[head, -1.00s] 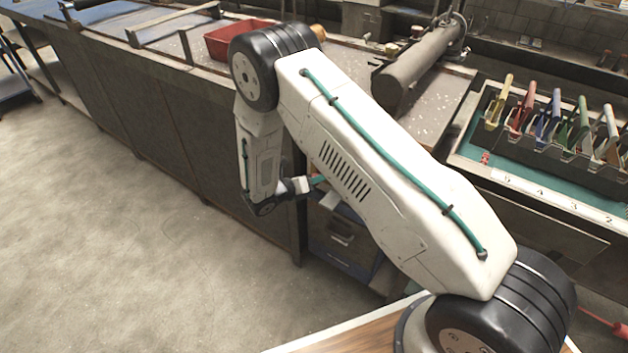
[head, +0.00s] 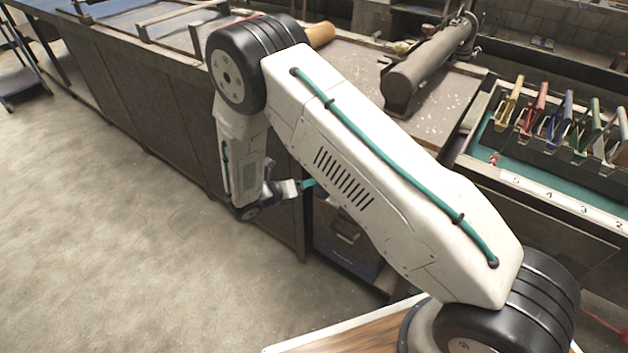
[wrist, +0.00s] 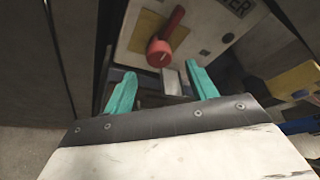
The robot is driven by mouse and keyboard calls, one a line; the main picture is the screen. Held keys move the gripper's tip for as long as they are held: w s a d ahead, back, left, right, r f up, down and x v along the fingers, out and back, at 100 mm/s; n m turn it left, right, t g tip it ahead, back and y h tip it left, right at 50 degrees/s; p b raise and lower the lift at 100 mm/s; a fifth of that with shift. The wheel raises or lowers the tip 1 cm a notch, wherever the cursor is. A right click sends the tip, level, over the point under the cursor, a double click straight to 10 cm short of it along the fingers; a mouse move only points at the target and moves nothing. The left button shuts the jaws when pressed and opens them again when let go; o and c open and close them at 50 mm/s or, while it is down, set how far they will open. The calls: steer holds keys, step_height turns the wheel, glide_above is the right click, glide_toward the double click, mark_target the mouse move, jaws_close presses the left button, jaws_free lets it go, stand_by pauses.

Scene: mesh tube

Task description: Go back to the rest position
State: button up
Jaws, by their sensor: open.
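My gripper shows in the wrist view (wrist: 162,92) with its two teal fingers spread apart and nothing between them. Ahead of the fingers is a panel with a red knob or lever (wrist: 160,52) on a yellow plate. In the head view my arm is folded, with the elbow high and the forearm hanging down in front of the bench.
The long workbench (head: 110,60) runs along the back, with a dark metal cylinder (head: 430,66) on it. A rack (head: 560,150) of several coloured-handled tools stands at the right. The concrete floor (head: 110,240) at left is clear.

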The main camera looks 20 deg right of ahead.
steer(key=shift+s+a+r, duration=0.1)
steer(key=shift+s+a, duration=0.05)
steer(key=shift+a, duration=0.2)
stand_by(0.3)
